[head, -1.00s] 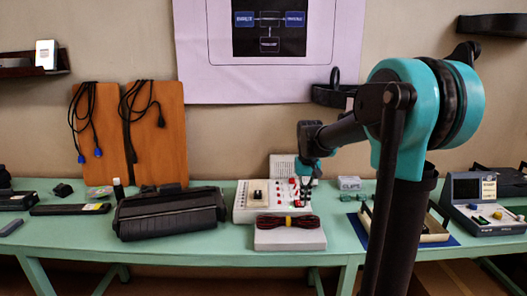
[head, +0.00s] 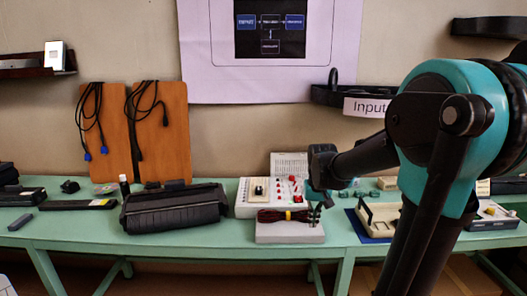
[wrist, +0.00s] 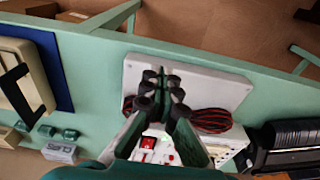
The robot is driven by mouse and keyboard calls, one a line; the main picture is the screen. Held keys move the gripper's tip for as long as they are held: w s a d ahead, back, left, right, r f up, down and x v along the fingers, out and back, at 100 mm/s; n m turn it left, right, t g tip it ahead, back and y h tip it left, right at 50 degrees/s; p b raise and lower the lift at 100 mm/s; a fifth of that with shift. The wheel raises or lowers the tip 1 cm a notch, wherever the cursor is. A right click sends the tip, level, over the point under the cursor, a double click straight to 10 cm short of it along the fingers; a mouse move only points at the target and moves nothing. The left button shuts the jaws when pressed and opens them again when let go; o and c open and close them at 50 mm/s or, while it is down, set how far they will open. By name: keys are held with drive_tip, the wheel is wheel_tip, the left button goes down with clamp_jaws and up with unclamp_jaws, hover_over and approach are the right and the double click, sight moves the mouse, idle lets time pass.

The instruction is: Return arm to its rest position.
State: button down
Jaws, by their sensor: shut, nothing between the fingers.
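My teal-and-black arm stands at the right of the head view and reaches left over the green bench. My gripper (head: 318,207) is at its end, pointing down over the right part of a white box with a coiled red-and-black cable. In the wrist view my gripper (wrist: 162,80) has its dark fingertips close together with nothing between them. Below it are the white box (wrist: 232,90) and the cable (wrist: 208,120). I cannot tell how high the fingertips are above the box.
The green bench (head: 70,231) runs along the wall. A white panel with red knobs (head: 261,190) stands behind the white box. A black case (head: 175,209) is to the left, and a beige tray (head: 375,217) on a blue mat is to the right. An "Input" sign (head: 366,106) hangs behind my arm.

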drive_tip(key=s+d+f+t, duration=0.2)
drive_tip(key=s+f, duration=0.8)
drive_tip(key=s, duration=0.5)
drive_tip(key=shift+s+d+t, duration=0.2)
drive_tip(key=shift+t, duration=0.2)
